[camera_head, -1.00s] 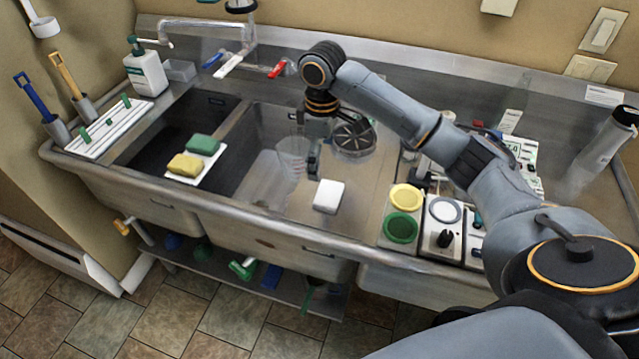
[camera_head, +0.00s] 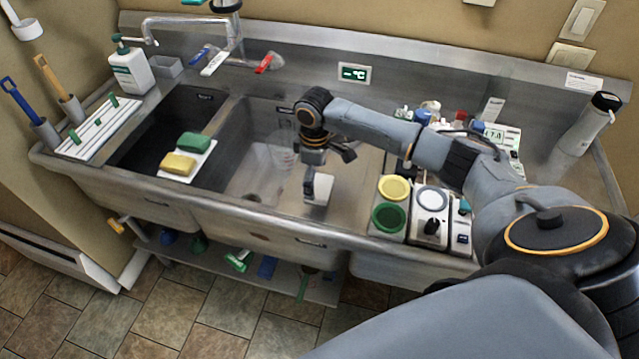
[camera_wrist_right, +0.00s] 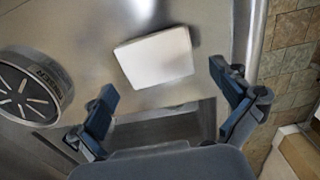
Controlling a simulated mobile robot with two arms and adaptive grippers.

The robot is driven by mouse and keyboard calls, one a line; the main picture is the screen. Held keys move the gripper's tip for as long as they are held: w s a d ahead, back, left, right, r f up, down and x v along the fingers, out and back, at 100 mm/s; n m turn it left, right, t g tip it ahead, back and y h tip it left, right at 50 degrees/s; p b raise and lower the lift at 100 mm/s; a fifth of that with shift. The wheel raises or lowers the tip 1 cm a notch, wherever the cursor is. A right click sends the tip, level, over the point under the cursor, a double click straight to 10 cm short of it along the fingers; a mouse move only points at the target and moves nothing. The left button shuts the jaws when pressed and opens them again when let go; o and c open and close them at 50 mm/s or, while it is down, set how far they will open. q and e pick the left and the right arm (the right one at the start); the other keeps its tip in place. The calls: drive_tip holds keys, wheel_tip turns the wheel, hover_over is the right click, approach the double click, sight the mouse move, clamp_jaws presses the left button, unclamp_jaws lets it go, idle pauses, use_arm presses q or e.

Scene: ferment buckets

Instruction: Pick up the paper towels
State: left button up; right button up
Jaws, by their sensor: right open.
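The paper towels look like a small white block (camera_head: 322,188) on the steel sink surface, right of the open basin. The block is partly hidden by my right gripper in the head view. My right gripper (camera_head: 328,172) is open, above the block and pointing down. In the right wrist view the whole white block (camera_wrist_right: 155,57) lies ahead of the two spread, empty fingers (camera_wrist_right: 162,80), and no contact shows. My left gripper is not in view.
A round slotted strainer (camera_wrist_right: 30,88) lies left in the wrist view. A clear beaker (camera_head: 281,157) is in the basin. Yellow (camera_head: 394,188) and green (camera_head: 389,217) round containers stand right of the block.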

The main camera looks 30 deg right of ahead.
drive_tip(key=shift+f, duration=0.95)
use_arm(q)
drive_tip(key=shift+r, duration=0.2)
use_arm(e)
drive_tip(key=shift+w, duration=0.1)
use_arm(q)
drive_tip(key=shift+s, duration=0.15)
use_arm(e)
drive_tip(key=shift+c, duration=0.4)
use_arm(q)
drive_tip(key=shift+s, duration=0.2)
use_arm(e)
drive_tip(key=c, duration=0.5)
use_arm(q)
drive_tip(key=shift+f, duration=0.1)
use_arm(e)
drive_tip(key=shift+r, duration=0.15)
